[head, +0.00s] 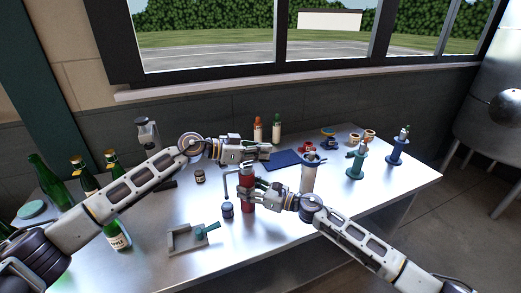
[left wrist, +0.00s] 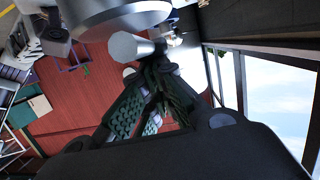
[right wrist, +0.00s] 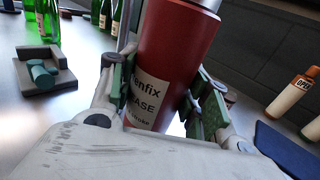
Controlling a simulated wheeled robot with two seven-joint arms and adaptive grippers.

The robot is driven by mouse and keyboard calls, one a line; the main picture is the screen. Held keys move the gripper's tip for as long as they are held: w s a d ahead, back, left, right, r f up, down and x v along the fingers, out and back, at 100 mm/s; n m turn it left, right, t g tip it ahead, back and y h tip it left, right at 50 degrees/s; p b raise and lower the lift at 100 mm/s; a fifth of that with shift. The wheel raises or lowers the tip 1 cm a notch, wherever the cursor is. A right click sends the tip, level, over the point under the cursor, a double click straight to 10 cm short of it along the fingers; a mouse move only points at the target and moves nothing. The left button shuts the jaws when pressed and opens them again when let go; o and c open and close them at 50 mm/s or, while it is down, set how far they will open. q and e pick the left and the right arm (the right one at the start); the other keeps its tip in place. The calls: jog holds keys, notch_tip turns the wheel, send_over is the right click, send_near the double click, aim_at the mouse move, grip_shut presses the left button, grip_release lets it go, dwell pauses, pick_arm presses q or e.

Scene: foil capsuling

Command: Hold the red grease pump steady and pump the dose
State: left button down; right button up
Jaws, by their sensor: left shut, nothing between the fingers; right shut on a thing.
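The red grease pump (head: 248,204) stands upright on the table, with a grey top and a thin bent spout (head: 226,178) reaching left. Its labelled red body fills the middle of the right wrist view (right wrist: 178,50). My right gripper (head: 252,192) is shut around the body, one finger on each side. A small dark jar (head: 228,211) stands below the spout. My left gripper (head: 264,152) is above the pump, shut and empty. In the left wrist view its fingers (left wrist: 152,75) meet close to a grey rounded knob (left wrist: 126,46); I cannot tell if they touch it.
A grey block with a teal cylinder (head: 190,238) lies front left. Green bottles (head: 82,172) stand at the left. A blue mat (head: 283,159), a grey canister (head: 309,176) and teal and blue stands (head: 356,164) are to the right. The front right table is clear.

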dwell(0.4)
pick_arm(q)
jog(key=shift+w+d+r, duration=0.1)
jog(key=shift+d+r, duration=0.1)
jog(key=shift+r, duration=0.7)
jog(key=shift+d+r, duration=0.15)
jog(key=shift+r, duration=0.75)
jog(key=shift+a+r, duration=0.2)
jog(key=shift+r, duration=0.05)
jog(key=r+v, duration=0.1)
jog(key=v, duration=0.8)
jog(key=shift+r, duration=0.35)
